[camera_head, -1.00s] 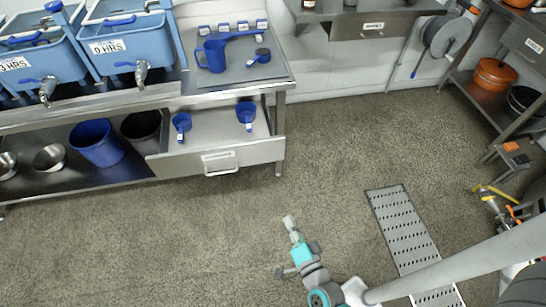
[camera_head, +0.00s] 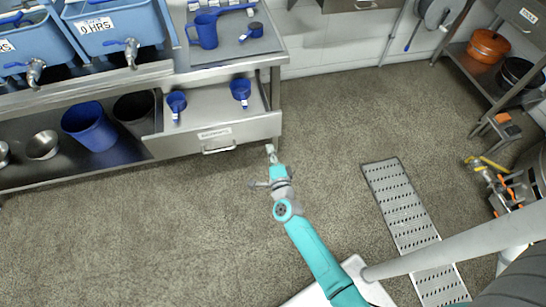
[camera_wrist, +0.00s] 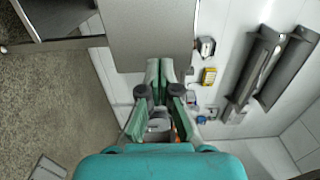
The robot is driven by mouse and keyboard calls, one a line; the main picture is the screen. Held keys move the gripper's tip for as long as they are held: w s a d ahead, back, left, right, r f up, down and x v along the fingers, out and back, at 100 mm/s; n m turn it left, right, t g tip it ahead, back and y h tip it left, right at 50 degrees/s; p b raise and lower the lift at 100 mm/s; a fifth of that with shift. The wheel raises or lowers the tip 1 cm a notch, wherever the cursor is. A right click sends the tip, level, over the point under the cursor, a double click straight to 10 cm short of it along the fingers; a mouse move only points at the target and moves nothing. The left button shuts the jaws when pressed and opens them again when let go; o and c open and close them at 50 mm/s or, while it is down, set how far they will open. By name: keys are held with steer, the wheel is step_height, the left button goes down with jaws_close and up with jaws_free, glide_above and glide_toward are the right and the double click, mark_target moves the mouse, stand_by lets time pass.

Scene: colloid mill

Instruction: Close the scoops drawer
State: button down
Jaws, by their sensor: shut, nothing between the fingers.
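The scoops drawer (camera_head: 240,131) is pulled open under the steel bench on the left in the head view. Its front has a label and a bar handle (camera_head: 219,149). Two blue scoops, one on the left (camera_head: 177,103) and one on the right (camera_head: 241,90), lie inside it. My gripper (camera_head: 270,150) is just in front of the right end of the drawer front. I cannot tell whether it touches the front. In the wrist view my gripper (camera_wrist: 161,68) has its fingers together and empty, with a grey steel panel beyond them.
On the bench top stand a blue jug (camera_head: 204,31) and blue tanks (camera_head: 118,28) with taps. A blue bucket (camera_head: 89,126) sits on the lower shelf left of the drawer. A perforated floor grate (camera_head: 402,205) lies right of my arm. The floor before the bench is clear.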

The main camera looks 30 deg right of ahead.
mark_target(264, 126)
steer(key=x, duration=0.8)
steer(key=shift+w+f, duration=0.1)
steer(key=shift+w, duration=0.25)
steer(key=shift+d, duration=0.1)
